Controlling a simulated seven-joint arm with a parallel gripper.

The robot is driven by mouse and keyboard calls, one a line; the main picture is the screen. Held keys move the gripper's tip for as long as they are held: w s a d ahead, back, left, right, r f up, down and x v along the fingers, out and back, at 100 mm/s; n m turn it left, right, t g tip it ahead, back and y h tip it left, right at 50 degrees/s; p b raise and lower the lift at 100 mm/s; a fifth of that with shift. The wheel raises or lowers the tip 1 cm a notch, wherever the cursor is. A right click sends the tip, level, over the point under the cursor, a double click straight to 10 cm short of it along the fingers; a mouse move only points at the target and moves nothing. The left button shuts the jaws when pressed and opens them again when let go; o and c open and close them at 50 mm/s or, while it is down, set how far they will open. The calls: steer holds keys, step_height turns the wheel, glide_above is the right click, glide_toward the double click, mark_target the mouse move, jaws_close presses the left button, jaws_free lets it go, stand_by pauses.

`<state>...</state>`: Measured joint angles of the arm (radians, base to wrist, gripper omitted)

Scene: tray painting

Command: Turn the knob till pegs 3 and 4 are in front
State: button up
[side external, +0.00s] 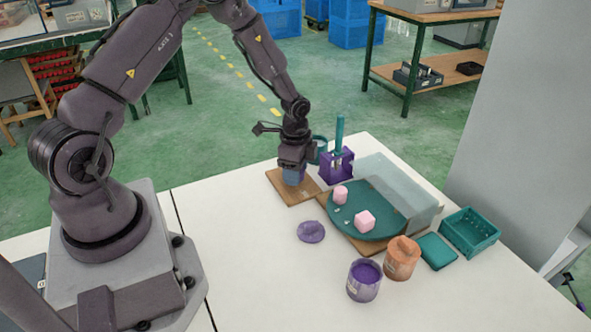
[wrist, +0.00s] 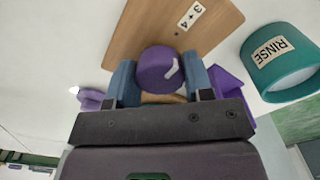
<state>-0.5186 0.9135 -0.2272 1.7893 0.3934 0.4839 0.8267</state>
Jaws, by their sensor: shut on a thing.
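My gripper (wrist: 161,84) has its two blue fingers on either side of a round purple knob (wrist: 158,66) and is shut on it. The knob has a white pointer mark, slanting up and right, roughly toward a label reading "3+4" (wrist: 192,14) on the wooden board (wrist: 140,32). In the side view my gripper (side external: 293,182) hides the knob over the board's left part.
A clear panel (side external: 405,185) stands behind the turntable. A purple holder (side external: 338,169) with a teal-handled tool and a teal RINSE cup (wrist: 284,66) are close to my gripper. A purple pot (side external: 363,283), an orange pot (side external: 402,260) and a teal crate (side external: 470,231) stand in front and right.

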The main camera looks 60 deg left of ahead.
steer(key=o, duration=0.9)
steer(key=shift+o, duration=0.2)
step_height(320, 180, up, 13)
